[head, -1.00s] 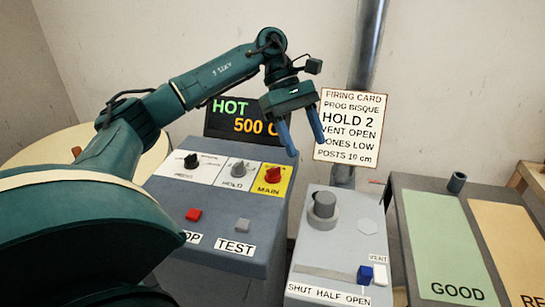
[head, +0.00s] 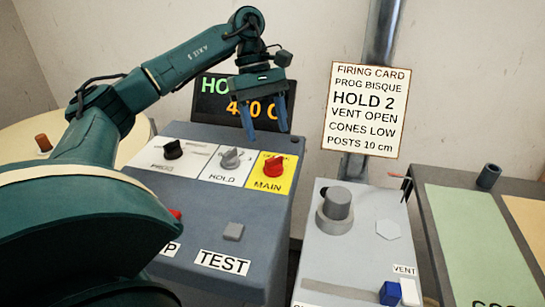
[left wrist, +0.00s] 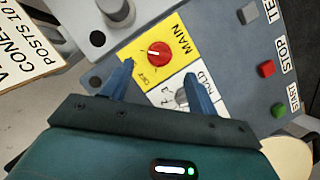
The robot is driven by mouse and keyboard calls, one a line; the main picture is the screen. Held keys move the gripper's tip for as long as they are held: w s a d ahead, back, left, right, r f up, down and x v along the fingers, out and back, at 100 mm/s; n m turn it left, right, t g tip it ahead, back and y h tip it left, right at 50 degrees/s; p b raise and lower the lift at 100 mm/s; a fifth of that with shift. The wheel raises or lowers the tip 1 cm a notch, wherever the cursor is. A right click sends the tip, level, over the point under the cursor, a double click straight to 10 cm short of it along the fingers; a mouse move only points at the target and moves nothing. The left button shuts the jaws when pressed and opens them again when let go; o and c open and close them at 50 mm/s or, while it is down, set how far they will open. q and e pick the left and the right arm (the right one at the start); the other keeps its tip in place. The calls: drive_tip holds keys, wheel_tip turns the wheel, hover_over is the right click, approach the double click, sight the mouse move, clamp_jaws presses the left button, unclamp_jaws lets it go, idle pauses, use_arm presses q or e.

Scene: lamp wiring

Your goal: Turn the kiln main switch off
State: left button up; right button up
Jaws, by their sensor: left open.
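The kiln main switch is a red knob (head: 274,167) on a yellow plate (head: 262,185) marked MAIN, at the right of the kiln control panel (head: 200,215). The knob also shows in the left wrist view (left wrist: 159,54), near the picture's middle, with part of an "OFF" mark at its lower left. My left gripper (head: 266,138) is open and empty, above and behind the red knob in the head view. In the left wrist view its blue fingers (left wrist: 160,75) are spread, with the knob beyond their tips. My right gripper is not in view.
A grey HOLD knob (head: 230,159) and a black knob (head: 173,149) stand left of the main switch. The firing card (head: 366,110) hangs behind. A vent box (head: 345,245) with a round knob stands to the right. The display (head: 215,100) is partly hidden by my arm.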

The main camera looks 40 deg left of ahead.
sight(273, 157)
use_arm(q)
drive_tip(key=x, duration=0.6)
drive_tip(key=shift+d+f, duration=0.2)
drive_tip(key=shift+f, duration=0.1)
drive_tip(key=c, duration=1)
